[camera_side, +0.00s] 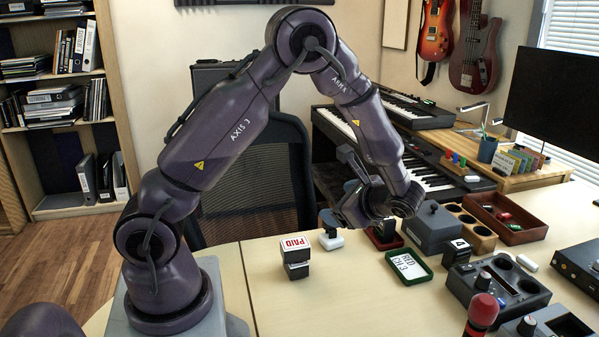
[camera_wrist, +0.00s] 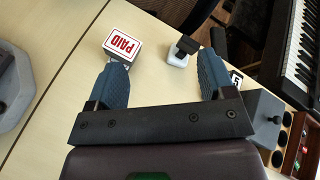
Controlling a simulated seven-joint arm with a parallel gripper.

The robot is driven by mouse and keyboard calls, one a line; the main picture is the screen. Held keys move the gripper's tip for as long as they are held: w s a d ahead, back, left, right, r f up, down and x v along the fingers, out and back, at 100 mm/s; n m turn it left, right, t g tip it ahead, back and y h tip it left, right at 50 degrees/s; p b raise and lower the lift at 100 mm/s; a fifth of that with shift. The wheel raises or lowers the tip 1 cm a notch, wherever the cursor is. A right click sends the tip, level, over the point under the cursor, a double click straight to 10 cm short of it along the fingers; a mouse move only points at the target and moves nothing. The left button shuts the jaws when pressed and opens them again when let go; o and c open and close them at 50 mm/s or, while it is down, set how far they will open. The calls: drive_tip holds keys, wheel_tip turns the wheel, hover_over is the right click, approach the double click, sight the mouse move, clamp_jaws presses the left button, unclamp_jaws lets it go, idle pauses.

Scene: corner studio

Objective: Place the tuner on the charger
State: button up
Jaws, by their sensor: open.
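No thing here is clearly marked as the tuner or the charger. A small white block with a black upper part (camera_side: 331,241) stands on the table below my gripper; it also shows between and beyond the fingertips in the wrist view (camera_wrist: 178,58). A dark device with round wells (camera_side: 498,287) sits at the right; I cannot tell if it is the charger. My gripper (camera_side: 339,203) is above the table, fingers apart and empty. In the wrist view its two blue fingers (camera_wrist: 163,75) are spread wide, with nothing between the pads.
A PAID-topped block (camera_side: 296,243) stands left of the gripper, close beyond the left finger in the wrist view (camera_wrist: 122,44). A green-rimmed tray (camera_side: 409,283) holds a RED CH 3 card. A dark grey box (camera_side: 432,232) stands behind. The front left table is clear.

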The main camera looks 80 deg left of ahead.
drive_tip(key=s+d+r+n+t+h, duration=0.9)
drive_tip(key=s+d+r+h, duration=0.2)
drive_tip(key=s+d+r, duration=0.2)
wheel_tip(320, 180, up, 3)
drive_tip(key=shift+s+d+f+t+h, duration=0.2)
drive_tip(key=shift+d+t+h, duration=0.15)
drive_tip(key=shift+d, duration=0.3)
